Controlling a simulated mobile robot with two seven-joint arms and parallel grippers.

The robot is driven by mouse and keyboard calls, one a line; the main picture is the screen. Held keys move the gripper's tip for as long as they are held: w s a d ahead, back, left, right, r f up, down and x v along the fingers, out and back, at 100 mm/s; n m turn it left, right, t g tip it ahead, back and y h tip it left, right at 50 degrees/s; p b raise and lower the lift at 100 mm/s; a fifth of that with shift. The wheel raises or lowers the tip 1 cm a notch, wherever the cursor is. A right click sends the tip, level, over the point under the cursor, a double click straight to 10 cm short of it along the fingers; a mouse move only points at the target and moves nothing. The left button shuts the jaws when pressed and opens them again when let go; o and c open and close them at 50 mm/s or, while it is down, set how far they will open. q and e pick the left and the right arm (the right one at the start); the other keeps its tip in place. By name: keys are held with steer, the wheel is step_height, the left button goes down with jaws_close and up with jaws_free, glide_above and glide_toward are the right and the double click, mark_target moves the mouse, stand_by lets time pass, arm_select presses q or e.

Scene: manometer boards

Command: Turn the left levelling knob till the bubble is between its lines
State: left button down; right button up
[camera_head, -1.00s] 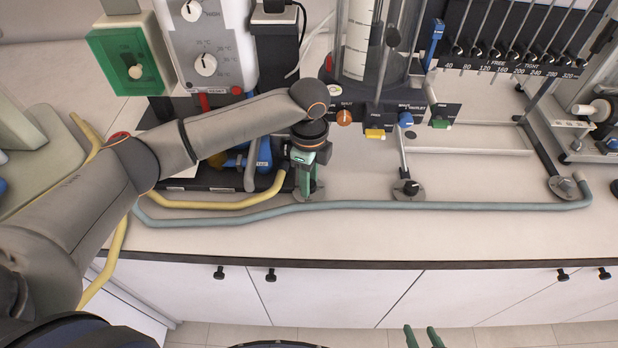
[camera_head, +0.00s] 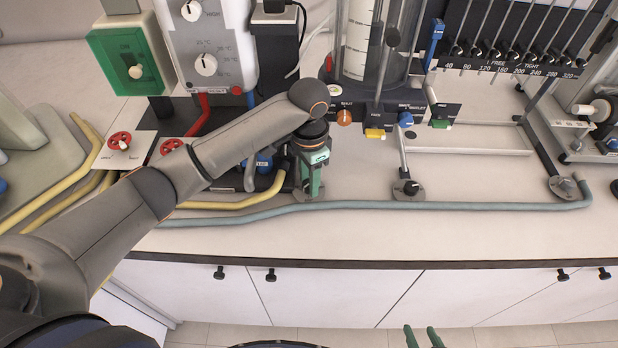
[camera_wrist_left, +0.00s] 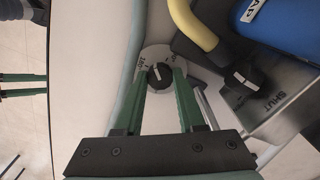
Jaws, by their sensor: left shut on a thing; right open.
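The left levelling knob (camera_wrist_left: 160,77) is black with a white pointer line and sits on a round, pale marked plate (camera_wrist_left: 154,54). My left gripper (camera_head: 309,188) reaches down at the front left of the bench. In the wrist view its green fingers are on either side of the knob, shut on it. In the head view the gripper hides the knob. The other levelling knob (camera_head: 408,188) stands to the right on its own round plate. I cannot make out the bubble or its lines. My right gripper (camera_head: 424,338) is open and empty at the bottom edge, clear of the bench.
A blue-grey hose (camera_head: 440,205) runs along the bench just in front of the knobs. A yellow hose (camera_head: 235,203) and blue-handled fittings lie left of the gripper. A glass cylinder (camera_head: 375,40) stands behind. Red valve wheels (camera_head: 120,141) are at the left.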

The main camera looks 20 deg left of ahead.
arm_select(q)
steer(key=shift+r+n, duration=0.1)
steer(key=shift+n, duration=1.9)
steer(key=c, duration=0.5)
jaws_free()
